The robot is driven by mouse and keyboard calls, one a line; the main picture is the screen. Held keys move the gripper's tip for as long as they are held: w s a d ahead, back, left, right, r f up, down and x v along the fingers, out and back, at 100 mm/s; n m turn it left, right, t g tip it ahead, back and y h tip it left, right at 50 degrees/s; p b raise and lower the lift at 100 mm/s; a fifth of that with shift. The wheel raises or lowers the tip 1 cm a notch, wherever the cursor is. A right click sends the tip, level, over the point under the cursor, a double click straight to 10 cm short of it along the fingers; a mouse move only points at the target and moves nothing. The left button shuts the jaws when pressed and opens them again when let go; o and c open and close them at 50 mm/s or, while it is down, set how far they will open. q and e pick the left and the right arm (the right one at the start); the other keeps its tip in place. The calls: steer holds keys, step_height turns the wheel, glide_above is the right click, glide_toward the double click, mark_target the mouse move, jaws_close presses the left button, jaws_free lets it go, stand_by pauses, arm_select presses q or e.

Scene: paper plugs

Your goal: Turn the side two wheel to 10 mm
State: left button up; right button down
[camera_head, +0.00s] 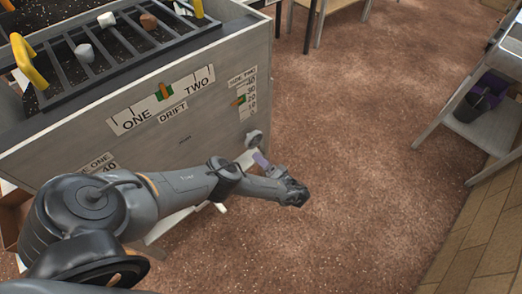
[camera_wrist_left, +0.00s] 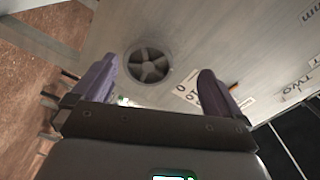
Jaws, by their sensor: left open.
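The side two wheel (camera_head: 253,138) is a small round grey knob low on the right end of the machine's grey panel (camera_head: 190,130). My right gripper is not in view.
A barred rack (camera_head: 110,45) with yellow handles and small blocks tops the machine. A drift scale (camera_head: 162,98) and a side one label (camera_head: 97,164) are on the same panel. A shelf with a dark bin (camera_head: 471,108) stands at the right. The brown floor between is clear.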

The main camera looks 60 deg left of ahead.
mark_target(256, 141)
arm_select(q)
steer(key=shift+n, duration=0.6)
steer(key=a+b, duration=0.1)
steer(key=a, duration=0.2)
steer(key=w+a+b, duration=0.1)
steer(key=a+b, duration=0.1)
steer(key=a, duration=0.1)
steer(key=w+a+b, duration=0.1)
steer(key=a, duration=0.3)
steer(key=shift+w+r, duration=0.2)
steer(key=shift+w, duration=0.05)
steer(key=shift+s+a+b, duration=0.1)
steer(key=shift+a+b, duration=0.2)
steer(key=shift+a, duration=0.15)
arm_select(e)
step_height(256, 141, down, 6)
arm_select(q)
steer(key=shift+c, duration=0.2)
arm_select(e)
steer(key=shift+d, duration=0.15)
arm_select(q)
steer(key=c, duration=0.6)
steer(key=shift+r, duration=0.1)
steer(key=shift+m, duration=0.3)
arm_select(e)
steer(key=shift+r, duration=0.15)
